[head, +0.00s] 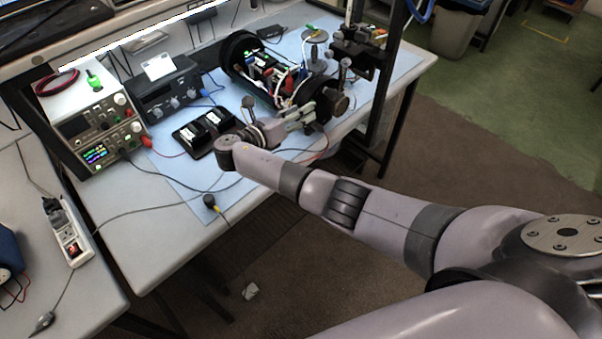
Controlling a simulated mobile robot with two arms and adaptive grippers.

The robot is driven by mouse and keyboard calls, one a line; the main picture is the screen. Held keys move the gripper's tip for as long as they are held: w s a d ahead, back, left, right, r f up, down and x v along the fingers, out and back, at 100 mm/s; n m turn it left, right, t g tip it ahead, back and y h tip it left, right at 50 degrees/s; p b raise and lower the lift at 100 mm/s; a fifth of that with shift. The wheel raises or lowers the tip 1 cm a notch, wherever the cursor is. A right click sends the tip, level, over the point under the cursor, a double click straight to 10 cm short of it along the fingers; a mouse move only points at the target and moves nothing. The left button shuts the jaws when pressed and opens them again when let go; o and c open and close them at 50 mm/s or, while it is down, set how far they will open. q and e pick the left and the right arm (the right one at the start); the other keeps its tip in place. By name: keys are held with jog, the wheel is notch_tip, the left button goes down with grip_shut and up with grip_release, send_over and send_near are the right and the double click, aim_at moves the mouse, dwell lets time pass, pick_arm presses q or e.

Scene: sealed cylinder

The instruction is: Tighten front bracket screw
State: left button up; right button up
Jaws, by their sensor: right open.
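The opened black cylinder (240,52) lies on the blue mat (178,172), with boards and wires showing inside it. My right gripper (318,112) is at the cylinder's near right end, close to the bracket hardware there. Its jaws are open; I cannot tell whether they touch anything. The front bracket screw is too small to make out, and the gripper and wrist cover part of that end. My left gripper is not in view.
Two bench instruments (100,125) (170,92) stand at the left. A black battery charger (204,130) lies between them and my wrist. A dark upright post (385,85) rises to the right of the cylinder. Loose cables cross the mat, whose front part is mostly clear.

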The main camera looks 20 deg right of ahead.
jog(key=s+a+f+m+y+b, duration=0.1)
jog(key=s+f+y, duration=0.1)
jog(key=f, duration=0.6)
jog(key=s+f+m+g+y+b, duration=0.1)
jog(key=s+f, duration=0.3)
jog(key=f, duration=0.5)
jog(key=shift+a+f+m+y+b, duration=0.3)
jog(key=shift+a+m+y+b, duration=0.1)
jog(key=shift+y, duration=0.3)
